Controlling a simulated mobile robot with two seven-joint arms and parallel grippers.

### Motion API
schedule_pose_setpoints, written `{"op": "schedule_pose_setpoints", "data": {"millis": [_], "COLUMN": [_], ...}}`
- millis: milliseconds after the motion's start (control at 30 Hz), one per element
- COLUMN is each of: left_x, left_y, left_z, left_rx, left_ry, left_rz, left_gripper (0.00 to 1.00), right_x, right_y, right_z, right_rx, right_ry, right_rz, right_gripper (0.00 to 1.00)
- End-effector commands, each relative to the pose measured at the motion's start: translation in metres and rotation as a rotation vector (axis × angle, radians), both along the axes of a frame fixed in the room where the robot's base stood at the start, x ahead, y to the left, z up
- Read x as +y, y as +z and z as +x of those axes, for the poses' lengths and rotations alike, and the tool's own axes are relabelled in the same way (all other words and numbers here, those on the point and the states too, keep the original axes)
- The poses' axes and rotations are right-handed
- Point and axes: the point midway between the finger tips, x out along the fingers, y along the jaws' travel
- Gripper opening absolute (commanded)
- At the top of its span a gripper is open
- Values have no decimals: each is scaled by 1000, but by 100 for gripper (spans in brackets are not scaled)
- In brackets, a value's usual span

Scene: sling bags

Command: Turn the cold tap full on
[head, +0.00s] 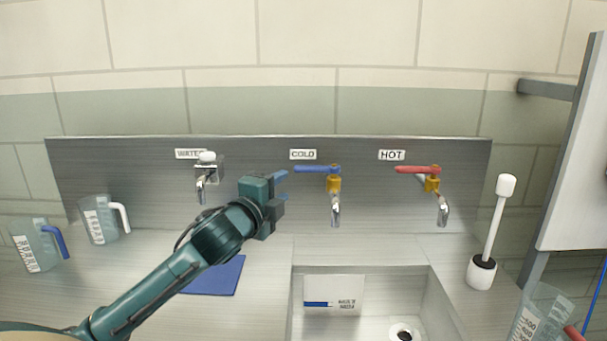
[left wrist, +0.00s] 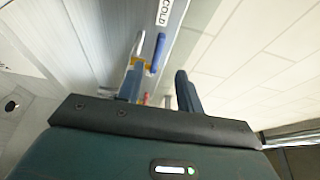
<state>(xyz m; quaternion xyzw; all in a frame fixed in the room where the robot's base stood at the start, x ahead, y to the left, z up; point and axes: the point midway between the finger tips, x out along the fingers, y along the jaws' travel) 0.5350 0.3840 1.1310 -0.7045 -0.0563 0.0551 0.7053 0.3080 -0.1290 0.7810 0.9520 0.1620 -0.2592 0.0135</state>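The cold tap (head: 334,185) has a brass body and a chrome spout over the sink. Its blue lever (head: 314,169) lies level and points left, under the COLD label (head: 303,154). My left gripper (head: 283,185) is left of the lever's free end and slightly lower, apart from it. Its fingers are open with nothing between them. In the left wrist view the blue lever (left wrist: 157,53) shows ahead, beyond and between the open fingers (left wrist: 160,88). No water stream shows at the spout. My right gripper is not in view.
The hot tap (head: 433,185) with a red lever is to the right, the water tap (head: 205,172) to the left. Jugs (head: 98,222) stand at left, a brush (head: 490,235) at right. A sign (head: 334,293) is in the sink (head: 378,262). A blue mat (head: 225,277) lies under my arm.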

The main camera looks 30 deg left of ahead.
Motion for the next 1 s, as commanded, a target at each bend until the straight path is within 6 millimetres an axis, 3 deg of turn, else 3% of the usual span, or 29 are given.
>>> {"op": "schedule_pose_setpoints", "data": {"millis": [300,500,700,1000], "left_x": [10,15,17,17], "left_y": [3,2,1,0], "left_z": [66,95,109,111], "left_rx": [-1,-1,1,1], "left_ry": [1,0,0,-1], "left_rz": [-4,-4,-1,-1], "left_gripper": [36,36,36,36], "right_x": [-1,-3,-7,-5], "right_y": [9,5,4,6], "right_z": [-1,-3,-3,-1], "right_rx": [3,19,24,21], "right_ry": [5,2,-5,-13], "right_rz": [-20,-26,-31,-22], "right_gripper": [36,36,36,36]}}
